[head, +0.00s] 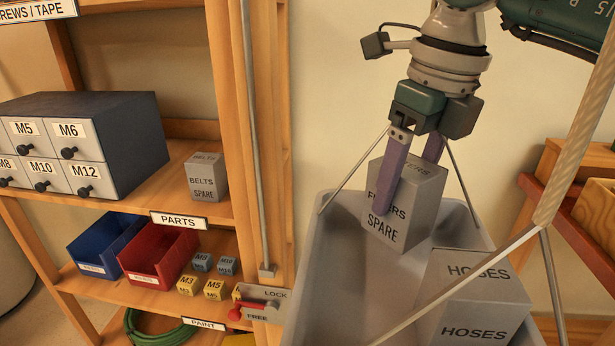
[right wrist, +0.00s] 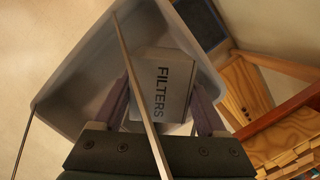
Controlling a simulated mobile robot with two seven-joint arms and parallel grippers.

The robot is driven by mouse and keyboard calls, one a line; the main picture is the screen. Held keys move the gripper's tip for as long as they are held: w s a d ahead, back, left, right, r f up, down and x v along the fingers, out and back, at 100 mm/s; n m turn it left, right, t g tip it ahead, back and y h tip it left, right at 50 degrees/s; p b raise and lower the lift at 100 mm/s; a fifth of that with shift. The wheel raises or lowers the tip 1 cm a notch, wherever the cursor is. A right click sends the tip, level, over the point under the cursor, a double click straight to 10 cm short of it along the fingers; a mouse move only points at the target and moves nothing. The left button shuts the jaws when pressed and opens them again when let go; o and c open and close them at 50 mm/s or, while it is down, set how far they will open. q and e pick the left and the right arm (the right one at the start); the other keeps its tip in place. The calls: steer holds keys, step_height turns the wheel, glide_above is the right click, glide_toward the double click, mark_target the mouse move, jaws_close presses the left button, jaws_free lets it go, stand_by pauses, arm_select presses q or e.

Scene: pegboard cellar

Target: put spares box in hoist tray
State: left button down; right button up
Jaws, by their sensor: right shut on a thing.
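A grey spares box marked FILTERS SPARE (head: 408,222) is between the fingers of my right gripper (head: 408,195), which is shut on it. The box is upright, over or inside the grey hoist tray (head: 325,280); whether its base touches the tray floor is hidden. In the right wrist view the FILTERS face of the box (right wrist: 162,84) shows between the two fingers (right wrist: 162,110), with the tray (right wrist: 85,75) around it. Another grey box marked HOSES (head: 470,300) stands at the tray's near right. My left gripper is not in view.
A BELTS SPARE box (head: 207,178) stands on the wooden shelf, beside a drawer cabinet (head: 110,130). Below are blue (head: 98,245) and red bins (head: 158,252) and several small cubes. A red LOCK/FREE lever (head: 255,310) is left of the tray. Thin rods and a rope (head: 585,120) rise around the tray.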

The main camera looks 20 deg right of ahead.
mark_target(401, 210)
steer(key=shift+f, duration=1.8)
steer(key=shift+f, duration=0.15)
steer(key=o, duration=1.4)
steer(key=r, duration=0.4)
steer(key=s+r, duration=0.1)
steer(key=r, duration=0.3)
steer(key=s+r+b, duration=0.1)
steer(key=r, duration=0.3)
steer(key=shift+d+r, duration=0.1)
steer(key=shift+d, duration=0.1)
